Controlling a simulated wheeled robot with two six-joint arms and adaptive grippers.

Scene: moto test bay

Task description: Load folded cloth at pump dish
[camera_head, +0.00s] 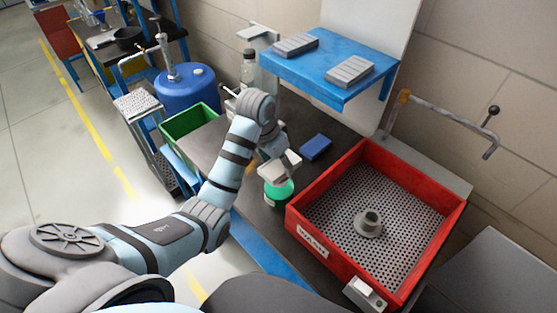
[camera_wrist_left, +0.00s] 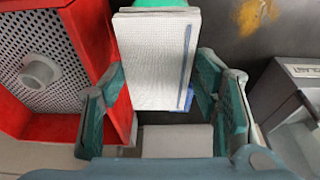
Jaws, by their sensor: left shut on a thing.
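My left gripper (camera_head: 277,158) is shut on a folded white cloth (camera_head: 280,168) and holds it over the workbench. In the left wrist view the cloth (camera_wrist_left: 152,62) is flat and textured, with a blue stripe near its right edge, between the two fingers (camera_wrist_left: 165,85). A green-topped round vessel (camera_head: 279,194), which looks like the pump dish, stands on the bench just in front of the cloth. Its green top (camera_wrist_left: 160,3) shows past the cloth in the left wrist view. The cloth partly covers it, and I cannot tell whether they touch. My right gripper is not in view.
A red tray with a perforated floor (camera_head: 303,231) stands close to the right. A blue block (camera_head: 316,147) lies behind the gripper. A blue shelf (camera_head: 330,66) overhangs the back. A green bin (camera_head: 187,121) and blue drum (camera_head: 187,92) stand left.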

